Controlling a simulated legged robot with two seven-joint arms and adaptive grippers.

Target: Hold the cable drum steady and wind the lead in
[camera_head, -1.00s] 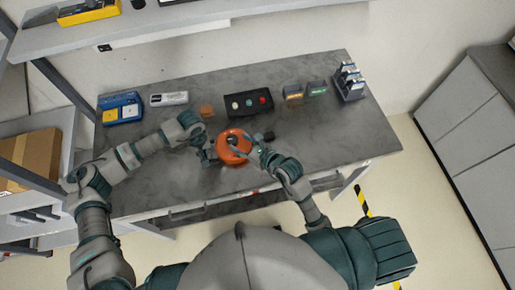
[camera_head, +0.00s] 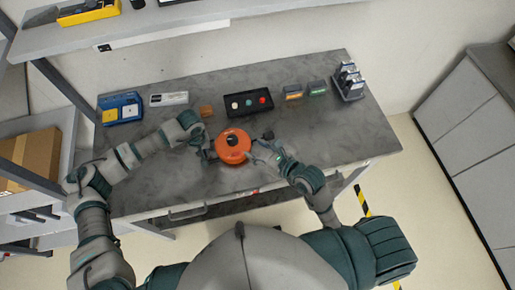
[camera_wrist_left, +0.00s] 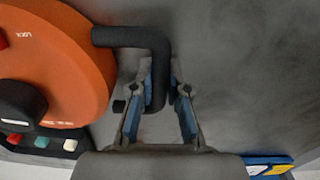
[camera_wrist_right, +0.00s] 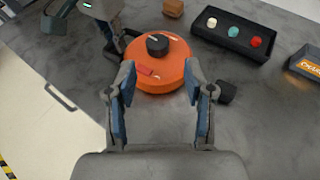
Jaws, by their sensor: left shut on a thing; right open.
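The orange cable drum (camera_head: 233,147) lies flat on the grey bench, with a black hub on top. It also shows in the right wrist view (camera_wrist_right: 160,75), with a small red part on its face. My left gripper (camera_head: 209,154) is at the drum's left side. In the left wrist view it is shut on the drum's bent black handle (camera_wrist_left: 150,38). My right gripper (camera_wrist_right: 160,76) is open and empty, just to the drum's right and near side. A small dark block (camera_wrist_right: 226,92), possibly the lead's end, lies beside the drum. The lead is not clearly visible.
Behind the drum are a black tray with coloured knobs (camera_head: 248,112), an orange-brown block (camera_head: 206,111) and small labelled boxes (camera_head: 304,91). A blue case (camera_head: 121,110) stands at the back left, a grey rack (camera_head: 348,82) at the back right. The bench's right side is clear.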

